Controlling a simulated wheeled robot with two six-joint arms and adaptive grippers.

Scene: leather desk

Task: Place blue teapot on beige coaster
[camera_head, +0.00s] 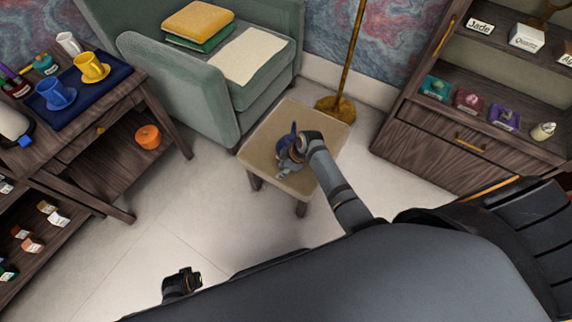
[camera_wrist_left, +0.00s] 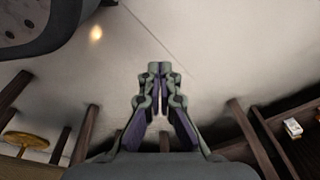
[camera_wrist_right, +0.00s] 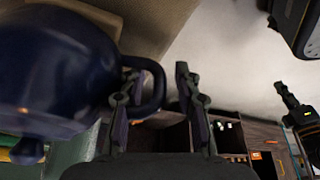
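The dark blue teapot (camera_head: 286,142) is over the small beige-topped table, partly hidden by my right gripper (camera_head: 291,160). In the right wrist view the teapot (camera_wrist_right: 60,70) fills the left side. Its handle loop lies between the fingers of my right gripper (camera_wrist_right: 157,85). One finger is inside the loop, the other outside, with a gap visible beside the handle. A flat beige patch (camera_wrist_right: 98,12) behind the teapot may be the coaster; I cannot tell. My left gripper (camera_wrist_left: 160,68) has its fingertips together, empty, above the floor.
A dark desk at left holds a blue cup (camera_head: 55,95) and a yellow cup (camera_head: 91,68). A wooden cabinet (camera_head: 440,137) stands right. Floor between is clear.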

